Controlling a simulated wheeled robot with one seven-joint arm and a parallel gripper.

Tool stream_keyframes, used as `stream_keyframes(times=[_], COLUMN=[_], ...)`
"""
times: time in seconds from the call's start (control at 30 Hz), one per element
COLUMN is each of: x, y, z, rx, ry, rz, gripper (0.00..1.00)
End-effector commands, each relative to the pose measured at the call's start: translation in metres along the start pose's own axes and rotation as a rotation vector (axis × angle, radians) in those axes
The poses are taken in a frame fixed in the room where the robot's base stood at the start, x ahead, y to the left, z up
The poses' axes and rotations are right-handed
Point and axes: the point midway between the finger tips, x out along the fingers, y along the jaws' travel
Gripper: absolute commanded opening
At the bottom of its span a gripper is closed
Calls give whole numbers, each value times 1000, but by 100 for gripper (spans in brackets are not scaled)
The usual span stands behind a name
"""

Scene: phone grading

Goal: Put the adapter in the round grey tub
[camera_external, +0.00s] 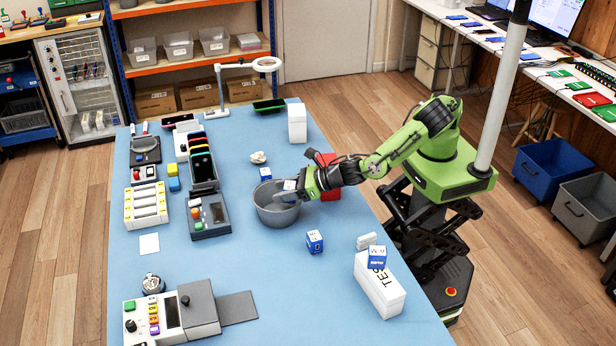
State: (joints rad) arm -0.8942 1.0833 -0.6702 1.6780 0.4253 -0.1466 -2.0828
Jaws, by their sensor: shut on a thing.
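The round grey tub (272,214) stands on the blue table, right of its middle. My gripper (291,188) reaches in from the right and is at the tub's right rim, over its opening. It is shut on a small pale and blue block, which looks like the adapter (289,185). The held block is above the tub's inside. Whether it touches the tub's wall cannot be told. My gripper's fingers hide part of it.
Similar blue-and-white blocks are on the table (315,242), behind the tub (265,173) and on a white box (380,285). A red bin (331,190) stands behind my gripper. Phone trays and testers line the left side. The table's front middle is clear.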

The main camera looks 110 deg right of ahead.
Motion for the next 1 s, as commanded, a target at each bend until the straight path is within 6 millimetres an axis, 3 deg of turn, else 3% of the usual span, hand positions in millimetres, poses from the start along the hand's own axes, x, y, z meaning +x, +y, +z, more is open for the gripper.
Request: stream_keyframes(times=[0.6,0.63,0.77,0.8,1.0], x=[4,4,4,4,4], y=[0,0,0,0,0], z=[-8,-8,-8,-8,-8], rx=[2,2,2,2,2], ry=[-2,-2,-2,-2,-2], rz=[1,1,1,1,1], gripper=[21,52,72,76,76])
